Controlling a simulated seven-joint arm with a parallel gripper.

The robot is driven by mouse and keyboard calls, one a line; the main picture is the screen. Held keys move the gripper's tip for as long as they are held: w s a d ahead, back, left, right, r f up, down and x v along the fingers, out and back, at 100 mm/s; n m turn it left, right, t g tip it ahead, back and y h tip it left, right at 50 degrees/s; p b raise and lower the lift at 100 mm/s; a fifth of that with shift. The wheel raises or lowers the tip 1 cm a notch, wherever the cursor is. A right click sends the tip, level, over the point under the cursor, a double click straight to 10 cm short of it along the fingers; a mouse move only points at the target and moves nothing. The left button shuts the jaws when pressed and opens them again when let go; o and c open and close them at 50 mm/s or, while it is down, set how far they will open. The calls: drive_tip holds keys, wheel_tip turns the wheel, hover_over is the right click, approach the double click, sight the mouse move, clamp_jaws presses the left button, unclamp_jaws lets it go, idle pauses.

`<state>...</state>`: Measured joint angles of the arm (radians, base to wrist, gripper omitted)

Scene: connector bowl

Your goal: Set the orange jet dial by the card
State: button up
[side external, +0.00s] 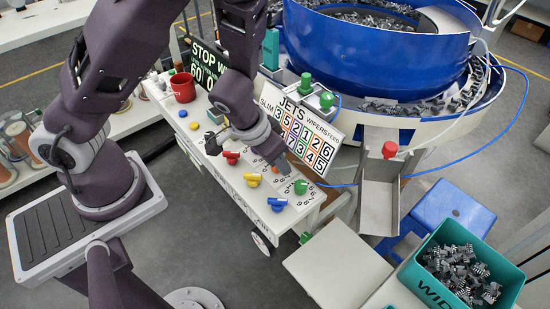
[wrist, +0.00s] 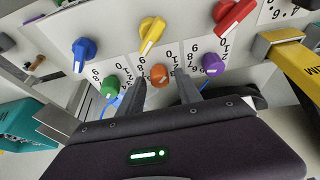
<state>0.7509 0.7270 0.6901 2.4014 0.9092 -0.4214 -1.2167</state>
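The orange dial (wrist: 158,76) sits on the white panel between a green dial (wrist: 109,86) and a purple dial (wrist: 212,65), with a ring of printed numbers around it. My gripper (wrist: 163,88) is open, one finger on each side of the orange dial, with a visible gap to it. Which number the dial points at is unclear.
A yellow dial (wrist: 151,33), a red dial (wrist: 232,15) and a blue dial (wrist: 84,50) form the neighbouring row. A red mug (side external: 183,87) stands at the panel's far end. A metal chute (side external: 379,190) and a teal bin (side external: 416,276) of connectors are at right.

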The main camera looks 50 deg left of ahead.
clamp_jaws()
drive_tip(key=shift+m, duration=0.3)
drive_tip(key=m+h, duration=0.1)
drive_tip(key=m, duration=0.2)
drive_tip(key=shift+a+m+h, duration=0.15)
drive_tip(key=shift+m+h, duration=0.15)
drive_tip(key=shift+w+m+g+h, duration=0.1)
drive_tip(key=shift+m+g+h, duration=0.4)
drive_tip(key=shift+m, duration=1.2)
drive_tip(key=shift+o, duration=1.3)
unclamp_jaws()
